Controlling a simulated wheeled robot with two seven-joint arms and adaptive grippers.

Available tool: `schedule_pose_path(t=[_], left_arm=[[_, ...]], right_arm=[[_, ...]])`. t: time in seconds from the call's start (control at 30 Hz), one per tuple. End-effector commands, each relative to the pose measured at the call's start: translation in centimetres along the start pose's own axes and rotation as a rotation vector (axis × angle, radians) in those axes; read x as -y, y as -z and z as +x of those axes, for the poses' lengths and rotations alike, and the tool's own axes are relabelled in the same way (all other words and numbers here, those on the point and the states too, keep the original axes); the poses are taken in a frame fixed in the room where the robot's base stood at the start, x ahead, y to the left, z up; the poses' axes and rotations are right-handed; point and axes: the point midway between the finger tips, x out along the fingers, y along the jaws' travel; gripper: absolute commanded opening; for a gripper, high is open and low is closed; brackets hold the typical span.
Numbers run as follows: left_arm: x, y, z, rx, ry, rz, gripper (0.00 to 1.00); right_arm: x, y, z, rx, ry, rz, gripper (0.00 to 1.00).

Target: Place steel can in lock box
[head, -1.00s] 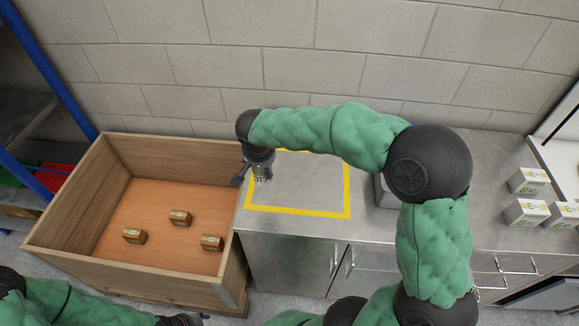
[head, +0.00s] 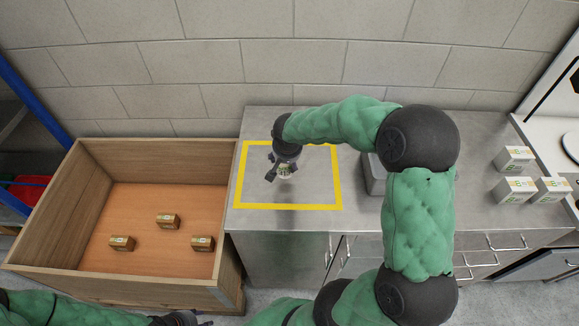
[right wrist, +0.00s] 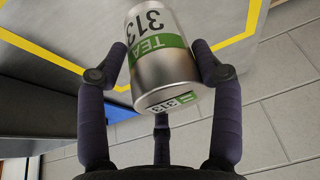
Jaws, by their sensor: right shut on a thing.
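The steel can (right wrist: 165,55) is silver with a green band reading TEA and the number 313. My right gripper (head: 284,172) is shut on it; in the right wrist view the fingers press its sides. In the head view the can (head: 286,170) shows small below the gripper, over the yellow-outlined area of the steel counter. A grey metal box (head: 374,184), perhaps the lock box, stands right of the outline, mostly hidden by my right arm; its inside is not visible. My left gripper (head: 182,319) is only partly visible at the bottom edge.
A yellow outline (head: 338,180) marks the steel counter (head: 225,217). A wooden crate (head: 62,200) with 3 small brown boxes (head: 168,221) stands left of the counter. Several white-and-green cartons (head: 514,160) sit at the right. A block wall (head: 290,62) is behind.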

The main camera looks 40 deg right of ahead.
Motion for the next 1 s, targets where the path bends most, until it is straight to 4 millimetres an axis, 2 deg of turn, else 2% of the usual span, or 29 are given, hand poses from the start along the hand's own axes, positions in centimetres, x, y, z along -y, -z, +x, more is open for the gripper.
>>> schedule_pose_path(t=[0.23, 0.5, 0.87, 0.9, 0.97, 1.0], left_arm=[[0.0, 0.0, 0.1, 0.0, 0.0, 0.0, 0.4], [0.3, 0.0, 0.8, 0.0, 0.0, 0.0, 0.4], [0.4, 0.1, 1.1, 0.0, 0.0, 0.0, 0.4], [0.4, 0.1, 1.1, 0.0, 0.0, 0.0, 0.4], [0.4, 0.1, 1.0, 0.0, 0.0, 0.0, 0.4], [0.4, 0.1, 1.0, 0.0, 0.0, 0.0, 0.4]], right_arm=[[-1.0, -0.1, 1.2, 0.0, -0.001, 0.001, 0.24], [-1.3, -1.2, 4.3, -0.001, 0.001, -0.001, 0.24], [-1.3, -1.3, 4.6, -0.002, 0.001, 0.0, 0.24], [-1.3, -1.4, 4.6, -0.001, 0.001, -0.001, 0.69], [-1.3, -1.4, 4.5, 0.0, 0.001, -0.001, 0.86], [-1.3, -1.4, 4.5, 0.0, 0.001, -0.001, 0.9]])
